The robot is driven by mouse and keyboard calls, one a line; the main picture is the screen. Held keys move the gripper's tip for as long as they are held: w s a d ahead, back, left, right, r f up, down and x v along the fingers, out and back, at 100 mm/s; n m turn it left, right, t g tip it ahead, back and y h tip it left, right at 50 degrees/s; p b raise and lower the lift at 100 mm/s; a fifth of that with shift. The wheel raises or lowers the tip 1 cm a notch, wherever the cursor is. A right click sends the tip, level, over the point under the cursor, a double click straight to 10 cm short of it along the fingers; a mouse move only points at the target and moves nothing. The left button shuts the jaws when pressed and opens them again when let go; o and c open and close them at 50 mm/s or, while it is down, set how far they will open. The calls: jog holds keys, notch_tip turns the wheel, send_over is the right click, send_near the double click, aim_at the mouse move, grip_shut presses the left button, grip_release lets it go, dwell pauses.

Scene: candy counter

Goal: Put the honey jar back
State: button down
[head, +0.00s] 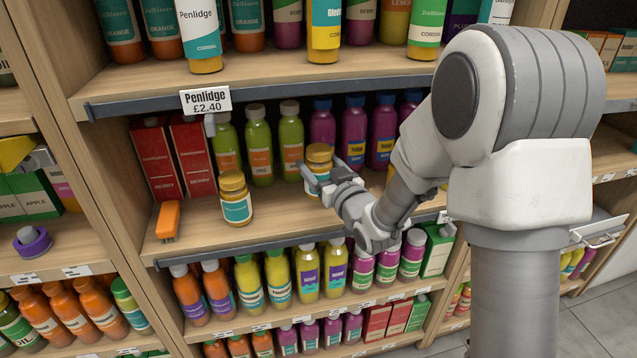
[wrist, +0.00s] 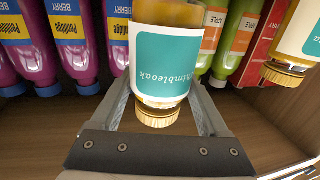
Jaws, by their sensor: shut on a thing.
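A honey jar (head: 319,158) with a gold lid and a teal and white label is held in my gripper (head: 322,181), in the middle shelf bay. In the wrist view the picture is inverted, and the jar (wrist: 165,58) sits between the two fingers with its lid toward the palm bar. I cannot tell if its base touches the shelf board. A second, like jar (head: 235,199) stands upright on the same shelf, to the left; it also shows at the right edge of the wrist view (wrist: 292,45).
Green bottles (head: 258,146) and purple bottles (head: 354,132) stand behind the held jar. Red boxes (head: 157,160) stand at the back left. An orange brush-like item (head: 168,220) is near the shelf's front left. A price tag (head: 206,100) hangs on the shelf edge above. Bare board lies between the jars.

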jog(key=shift+f+b, duration=0.6)
jog(key=shift+f, duration=1.35)
jog(key=shift+f, duration=0.2)
grip_release()
